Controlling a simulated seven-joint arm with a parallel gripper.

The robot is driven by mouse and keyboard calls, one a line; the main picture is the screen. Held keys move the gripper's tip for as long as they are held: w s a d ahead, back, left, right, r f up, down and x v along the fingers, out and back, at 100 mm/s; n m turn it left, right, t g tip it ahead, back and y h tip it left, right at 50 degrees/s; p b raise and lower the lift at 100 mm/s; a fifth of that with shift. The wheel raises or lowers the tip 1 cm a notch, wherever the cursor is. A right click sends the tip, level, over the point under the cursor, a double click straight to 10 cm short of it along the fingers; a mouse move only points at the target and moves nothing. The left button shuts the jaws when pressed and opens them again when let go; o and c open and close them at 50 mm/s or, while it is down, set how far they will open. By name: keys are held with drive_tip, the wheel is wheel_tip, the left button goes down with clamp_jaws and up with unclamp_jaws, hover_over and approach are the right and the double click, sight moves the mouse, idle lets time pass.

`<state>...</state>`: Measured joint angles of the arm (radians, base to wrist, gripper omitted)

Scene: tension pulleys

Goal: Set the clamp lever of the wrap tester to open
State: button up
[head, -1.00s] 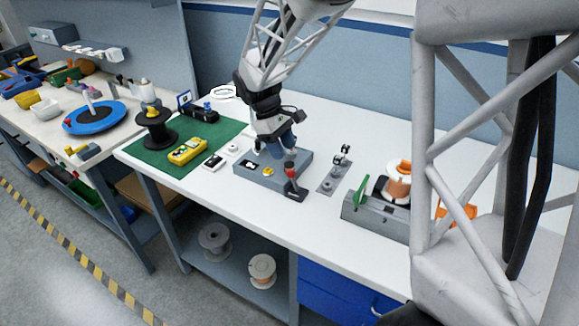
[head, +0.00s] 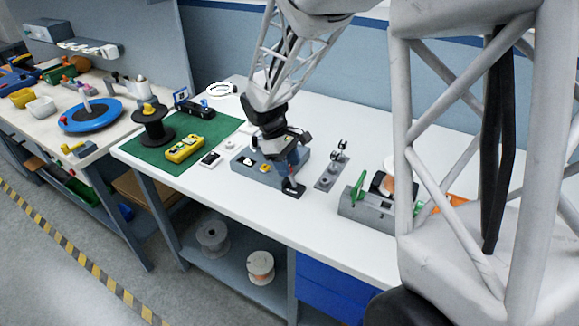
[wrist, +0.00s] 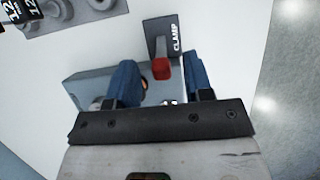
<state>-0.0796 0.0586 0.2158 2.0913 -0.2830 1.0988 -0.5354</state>
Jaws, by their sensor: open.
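The wrap tester (head: 240,160) is a grey box on the white bench, and its grey body also shows in the wrist view (wrist: 88,84). A dark plate marked CLAMP (wrist: 161,30) lies at its edge, and its dark foot shows in the head view (head: 293,190). The red clamp lever (wrist: 162,70) rises beside this plate. My gripper (wrist: 161,64) is open, with one blue finger on each side of the red lever. I cannot tell whether either finger touches it. In the head view my gripper (head: 291,160) mostly hides the lever.
A grey plate with small pulleys (head: 331,172) stands right of the tester. Farther right is a grey device with a green lever (head: 358,186). A yellow meter (head: 184,148) lies on the green mat (head: 150,160) at left. The bench front is clear.

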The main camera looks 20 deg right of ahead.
drive_tip(key=shift+s+d+f, duration=0.15)
drive_tip(key=shift+f, duration=0.35)
drive_tip(key=shift+c, duration=0.2)
clamp_jaws()
